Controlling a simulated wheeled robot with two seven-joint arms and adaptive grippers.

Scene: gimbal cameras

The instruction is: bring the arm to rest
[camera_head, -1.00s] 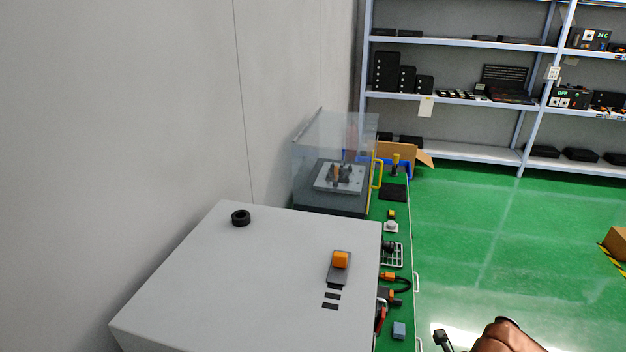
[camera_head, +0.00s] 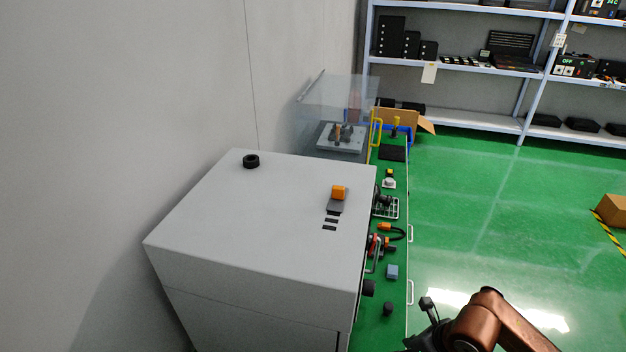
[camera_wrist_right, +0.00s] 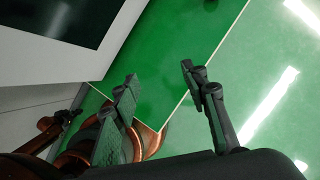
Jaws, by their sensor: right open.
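My right gripper (camera_wrist_right: 160,80) is open and empty in the right wrist view. Its two dark fingers stand apart with only green surface showing between them. In the head view, my copper right arm comes in at the bottom right, and part of the right gripper (camera_head: 427,318) shows beside the green bench's right edge. Its lower part is cut off by the frame. It looks clear of the grey cabinet (camera_head: 265,225), which is to its left. Copper arm parts also show at the lower left of the wrist view. My left gripper is not in view.
A narrow green bench (camera_head: 377,335) holds a blue block (camera_head: 392,271), a wire rack (camera_head: 386,208) and a clear-covered fixture (camera_head: 340,137). A black ring (camera_head: 251,161) lies on the cabinet. Shelves (camera_head: 470,120) stand behind. Green floor (camera_head: 480,215) at right is open; a carton (camera_head: 612,211) sits far right.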

